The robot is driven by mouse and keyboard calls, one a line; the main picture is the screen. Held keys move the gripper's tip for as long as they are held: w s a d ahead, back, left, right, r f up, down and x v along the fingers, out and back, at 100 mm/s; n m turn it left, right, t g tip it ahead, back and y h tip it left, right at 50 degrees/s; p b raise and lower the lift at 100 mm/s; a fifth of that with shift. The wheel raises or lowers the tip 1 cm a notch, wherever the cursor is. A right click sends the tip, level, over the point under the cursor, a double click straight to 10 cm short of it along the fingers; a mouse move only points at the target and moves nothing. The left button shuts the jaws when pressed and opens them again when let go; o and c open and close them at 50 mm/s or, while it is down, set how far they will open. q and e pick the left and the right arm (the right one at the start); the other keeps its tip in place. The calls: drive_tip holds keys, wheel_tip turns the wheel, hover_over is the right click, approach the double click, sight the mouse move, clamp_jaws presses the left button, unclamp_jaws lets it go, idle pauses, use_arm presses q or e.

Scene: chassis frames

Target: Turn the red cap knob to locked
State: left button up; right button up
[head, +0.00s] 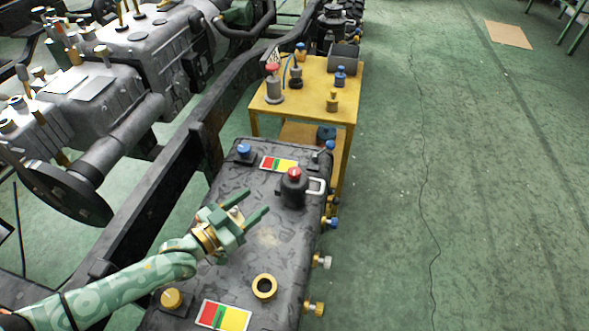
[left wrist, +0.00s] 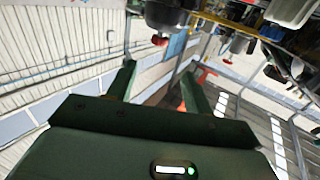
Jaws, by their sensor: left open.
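The red cap knob (head: 294,173) sits on top of a black cylindrical body (head: 293,191) on the dark tank (head: 240,274). A pale loop (head: 317,186) sticks out on its right side. My left gripper (head: 254,204) is open and empty above the tank, to the left of and nearer than the knob, not touching it. In the left wrist view the two green fingers (left wrist: 157,88) stand apart with nothing between them. A red knob on a dark body, seemingly the same one, shows (left wrist: 159,40) beyond the fingers, upside down. My right gripper is not in view.
A red, green and yellow plate (head: 279,163) lies behind the knob, a similar one (head: 223,315) at the near end. A blue knob (head: 244,149), a yellow knob (head: 171,298) and a brass ring (head: 264,286) also stand on the tank. A yellow table (head: 315,95) stands behind.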

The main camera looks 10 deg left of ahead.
sight(290, 175)
use_arm(q)
drive_tip(key=b+x, duration=0.4)
drive_tip(key=x, duration=1)
drive_tip(key=shift+d, duration=0.1)
drive_tip(key=shift+w+d+r+b, duration=0.1)
drive_tip(key=shift+w+d+b, duration=0.1)
drive_tip(key=shift+w+b, duration=0.15)
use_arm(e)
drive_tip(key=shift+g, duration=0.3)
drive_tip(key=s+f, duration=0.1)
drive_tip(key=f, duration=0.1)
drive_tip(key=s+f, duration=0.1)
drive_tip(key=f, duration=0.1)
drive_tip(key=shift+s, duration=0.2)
